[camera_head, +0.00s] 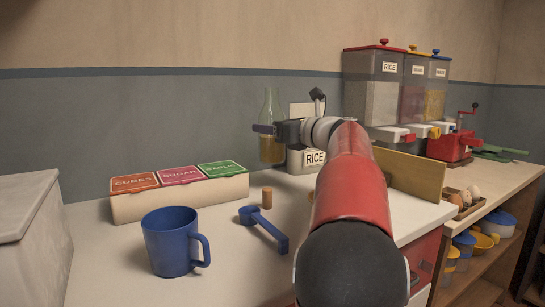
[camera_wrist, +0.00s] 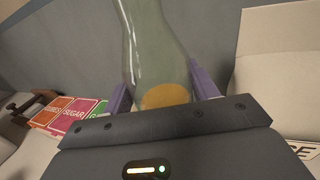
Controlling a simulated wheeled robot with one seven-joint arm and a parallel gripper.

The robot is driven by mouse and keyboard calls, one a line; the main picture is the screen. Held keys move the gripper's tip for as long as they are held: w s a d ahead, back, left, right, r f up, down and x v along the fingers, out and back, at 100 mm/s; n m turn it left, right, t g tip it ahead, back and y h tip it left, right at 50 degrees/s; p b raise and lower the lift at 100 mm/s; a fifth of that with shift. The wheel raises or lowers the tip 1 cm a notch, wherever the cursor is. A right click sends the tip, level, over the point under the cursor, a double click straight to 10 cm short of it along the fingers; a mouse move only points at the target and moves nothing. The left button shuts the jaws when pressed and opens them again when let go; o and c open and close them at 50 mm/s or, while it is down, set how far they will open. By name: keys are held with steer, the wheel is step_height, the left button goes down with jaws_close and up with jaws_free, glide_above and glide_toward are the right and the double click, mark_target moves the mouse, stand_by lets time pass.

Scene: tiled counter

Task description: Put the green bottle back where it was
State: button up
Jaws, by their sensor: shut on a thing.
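The green bottle (camera_head: 271,106) is clear greenish glass with yellow-brown liquid low inside. It is upright in the head view, near the back wall. My gripper (camera_head: 268,130) is shut on its body. In the wrist view the bottle (camera_wrist: 154,50) stands between my two purple fingers (camera_wrist: 160,88), with the liquid showing at its lower part. A small cork-brown cylinder (camera_head: 267,198) stands on the counter, in front of the bottle.
A box with red, pink and green lids (camera_head: 180,190) sits left of the bottle. A white RICE container (camera_head: 304,162) stands close on its right. A blue mug (camera_head: 170,242) and blue scoop (camera_head: 265,228) lie nearer. Dispensers (camera_head: 384,85) stand at right.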

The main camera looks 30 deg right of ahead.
mark_target(273, 148)
steer(key=shift+f+b, duration=0.55)
steer(key=shift+f, duration=2.15)
steer(key=shift+f, duration=0.1)
steer(key=o, duration=1.3)
steer(key=shift+f, duration=0.15)
steer(key=shift+o, duration=0.2)
steer(key=shift+r, duration=0.2)
steer(key=v, duration=1.2)
steer(key=shift+f+b, duration=0.1)
steer(key=shift+b, duration=0.2)
